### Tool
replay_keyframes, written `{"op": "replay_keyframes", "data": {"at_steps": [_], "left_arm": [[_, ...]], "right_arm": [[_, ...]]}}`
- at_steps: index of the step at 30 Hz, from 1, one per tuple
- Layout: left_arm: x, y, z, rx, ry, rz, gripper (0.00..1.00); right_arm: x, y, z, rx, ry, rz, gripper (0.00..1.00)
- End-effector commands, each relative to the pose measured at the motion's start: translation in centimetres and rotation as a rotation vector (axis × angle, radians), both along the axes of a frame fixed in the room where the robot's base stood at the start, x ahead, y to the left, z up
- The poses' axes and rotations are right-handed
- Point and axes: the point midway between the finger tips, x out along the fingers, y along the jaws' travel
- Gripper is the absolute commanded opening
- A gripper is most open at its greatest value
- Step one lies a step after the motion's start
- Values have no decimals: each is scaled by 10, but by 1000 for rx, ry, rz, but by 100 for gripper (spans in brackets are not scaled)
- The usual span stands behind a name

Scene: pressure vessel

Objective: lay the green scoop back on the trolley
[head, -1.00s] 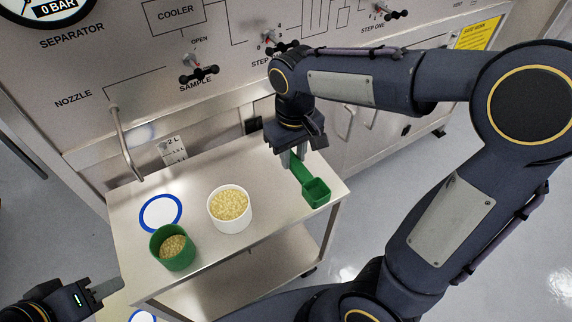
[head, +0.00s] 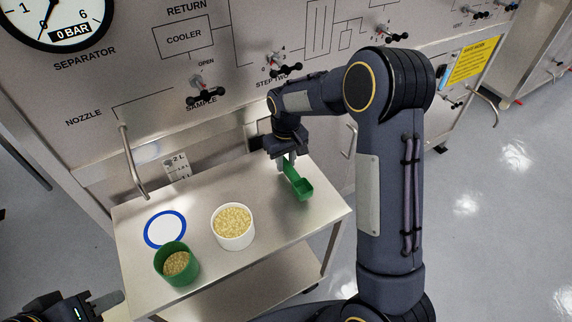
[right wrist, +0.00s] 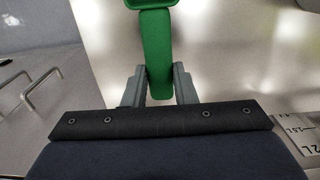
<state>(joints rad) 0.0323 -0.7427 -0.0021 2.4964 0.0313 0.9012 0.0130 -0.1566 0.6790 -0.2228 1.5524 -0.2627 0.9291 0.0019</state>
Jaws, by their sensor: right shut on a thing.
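The green scoop (head: 299,183) is at the right part of the trolley top (head: 270,254) in the head view. My right gripper (head: 287,162) is shut on its handle, and the scoop's cup points toward the trolley's front right. In the right wrist view the green handle (right wrist: 157,60) runs between the two grey fingers (right wrist: 158,87). Whether the scoop touches the trolley top or hangs just above it, I cannot tell. My left gripper (head: 105,304) is at the bottom left corner, partly cut off, away from the scoop.
A white tub of pale grains (head: 232,238) stands mid-trolley. A green cup with grains (head: 178,263) stands left of it, by a blue-rimmed white disc (head: 165,229). A nozzle pipe (head: 130,165) overhangs the back left. The right front of the trolley is clear.

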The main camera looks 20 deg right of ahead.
Motion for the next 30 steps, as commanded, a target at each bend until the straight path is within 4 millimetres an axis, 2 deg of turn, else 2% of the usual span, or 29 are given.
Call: {"op": "replay_keyframes", "data": {"at_steps": [1, 4, 15, 16, 20, 30], "left_arm": [[0, 0, 0, 0, 0, 0, 36], [0, 0, 1, 0, 0, 0, 36], [0, 0, -3, 0, 0, 0, 36], [0, 0, -2, 0, 0, 0, 36], [0, 0, -2, 0, 0, 0, 36], [0, 0, 2, 0, 0, 0, 36]], "right_arm": [[-2, 0, -10, -1, 8, 0, 2], [-2, 0, -21, -1, 5, 0, 2], [-1, 0, -27, 0, 2, 0, 2], [-1, 0, -26, 0, 2, 0, 27], [-1, 0, -25, 0, 2, 0, 44], [-1, 0, -21, 0, 2, 0, 46]]}}
